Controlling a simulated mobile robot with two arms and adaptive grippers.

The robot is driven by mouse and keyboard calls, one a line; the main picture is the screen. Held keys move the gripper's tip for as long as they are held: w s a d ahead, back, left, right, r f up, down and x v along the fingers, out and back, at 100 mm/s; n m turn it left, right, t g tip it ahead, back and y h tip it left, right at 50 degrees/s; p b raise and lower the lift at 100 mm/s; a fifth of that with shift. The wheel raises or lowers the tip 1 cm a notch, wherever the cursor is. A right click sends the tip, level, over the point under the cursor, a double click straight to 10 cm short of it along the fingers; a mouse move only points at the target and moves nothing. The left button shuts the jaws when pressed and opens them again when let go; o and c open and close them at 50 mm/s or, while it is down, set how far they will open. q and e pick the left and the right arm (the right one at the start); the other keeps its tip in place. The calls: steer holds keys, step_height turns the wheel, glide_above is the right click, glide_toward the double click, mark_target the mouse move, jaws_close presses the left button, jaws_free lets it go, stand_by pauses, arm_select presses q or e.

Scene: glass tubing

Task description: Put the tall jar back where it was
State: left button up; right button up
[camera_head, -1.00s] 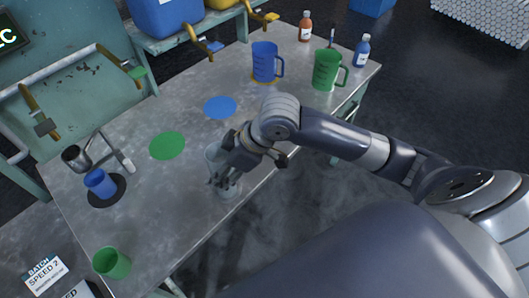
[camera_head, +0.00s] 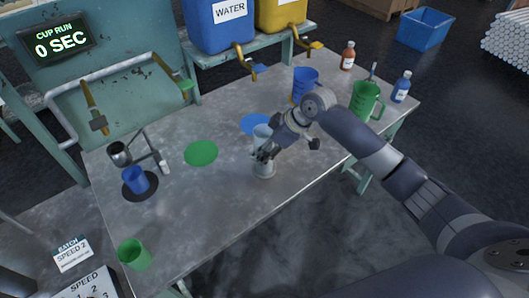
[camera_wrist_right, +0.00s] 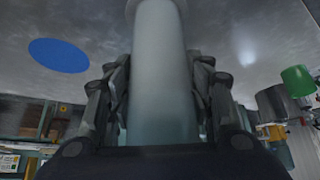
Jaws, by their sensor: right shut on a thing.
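The tall jar (camera_head: 264,168) is a clear, greyish cylinder standing upright near the front edge of the table. My right gripper (camera_head: 266,153) is shut around its middle. In the right wrist view the jar (camera_wrist_right: 160,70) fills the space between the two fingers of the right gripper (camera_wrist_right: 162,100). I cannot tell whether its base touches the table. A blue disc (camera_head: 256,124) and a green disc (camera_head: 201,153) lie flat on the table behind and left of the jar. My left gripper is not in view.
A blue jug (camera_head: 304,80) and a green jug (camera_head: 366,101) stand at the right, with bottles (camera_head: 401,88) beyond. A blue cup (camera_head: 135,180) sits on a black disc at left. A green cup (camera_head: 134,254) stands at the front left corner. The table (camera_head: 225,205) is clear front left.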

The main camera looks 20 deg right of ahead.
steer(key=shift+w, duration=0.15)
steer(key=shift+f, duration=0.35)
step_height(320, 180, down, 2)
steer(key=shift+f+p, duration=0.1)
steer(key=shift+p, duration=0.55)
steer(key=shift+d+f, duration=0.1)
steer(key=shift+f, duration=0.15)
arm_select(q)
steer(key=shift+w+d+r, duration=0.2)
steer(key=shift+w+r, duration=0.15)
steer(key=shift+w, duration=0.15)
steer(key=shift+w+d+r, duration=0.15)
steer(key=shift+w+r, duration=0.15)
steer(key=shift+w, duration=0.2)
arm_select(e)
steer(key=shift+f, duration=0.15)
